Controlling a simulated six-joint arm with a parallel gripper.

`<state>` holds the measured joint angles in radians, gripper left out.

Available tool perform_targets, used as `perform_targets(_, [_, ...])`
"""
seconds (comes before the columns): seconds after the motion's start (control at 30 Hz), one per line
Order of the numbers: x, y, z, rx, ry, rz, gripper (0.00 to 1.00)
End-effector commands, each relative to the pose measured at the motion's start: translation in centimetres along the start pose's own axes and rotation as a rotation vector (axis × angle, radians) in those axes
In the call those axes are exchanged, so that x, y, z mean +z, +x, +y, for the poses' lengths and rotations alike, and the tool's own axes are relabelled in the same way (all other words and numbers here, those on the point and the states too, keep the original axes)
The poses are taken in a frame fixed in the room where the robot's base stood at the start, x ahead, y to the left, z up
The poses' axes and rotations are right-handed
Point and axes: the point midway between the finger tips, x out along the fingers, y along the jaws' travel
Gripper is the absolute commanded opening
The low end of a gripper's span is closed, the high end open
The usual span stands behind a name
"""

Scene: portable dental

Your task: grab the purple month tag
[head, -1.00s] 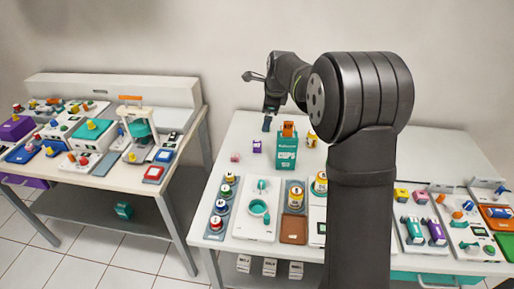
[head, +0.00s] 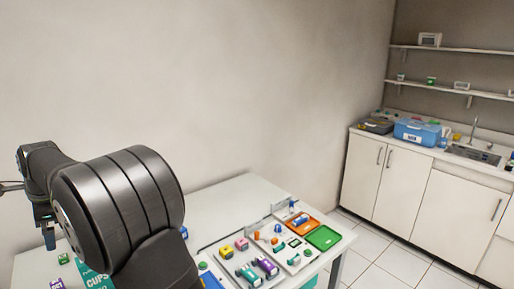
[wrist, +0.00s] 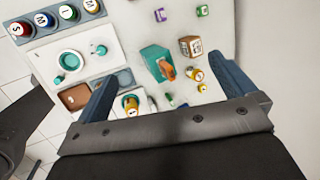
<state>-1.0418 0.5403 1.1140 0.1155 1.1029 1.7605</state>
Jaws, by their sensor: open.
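A small purple tag (wrist: 160,15) with a pale mark lies on the white table at the top of the wrist view. In the head view it shows at the bottom left edge (head: 57,284), partly cut off. My gripper (wrist: 166,72) is open and empty, its two blue fingers wide apart above the table. The purple tag is beyond the fingertips and not between them. In the head view my gripper (head: 48,236) hangs at the far left, partly hidden by my arm.
A green tag (wrist: 202,11) lies right of the purple one. The teal cups box (wrist: 157,62) and a brown-sided box (wrist: 190,46) stand nearer the fingers. Trays with coloured parts, including a green tray (head: 323,237), are at the table's right end. Cabinets (head: 400,180) stand beyond.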

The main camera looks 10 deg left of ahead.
Motion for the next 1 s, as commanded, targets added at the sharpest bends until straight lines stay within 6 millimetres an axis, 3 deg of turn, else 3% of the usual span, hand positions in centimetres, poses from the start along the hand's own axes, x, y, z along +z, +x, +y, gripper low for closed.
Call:
perform_targets(0.43, [0.01,0.02,0.00,0.000,0.000,0.000,1.00])
perform_targets(0.67, [0.00,0.03,0.00,0.000,0.000,0.000,0.58])
perform_targets(1.0, [0.13,0.38,-0.30,0.008,-0.033,0.003,0.58])
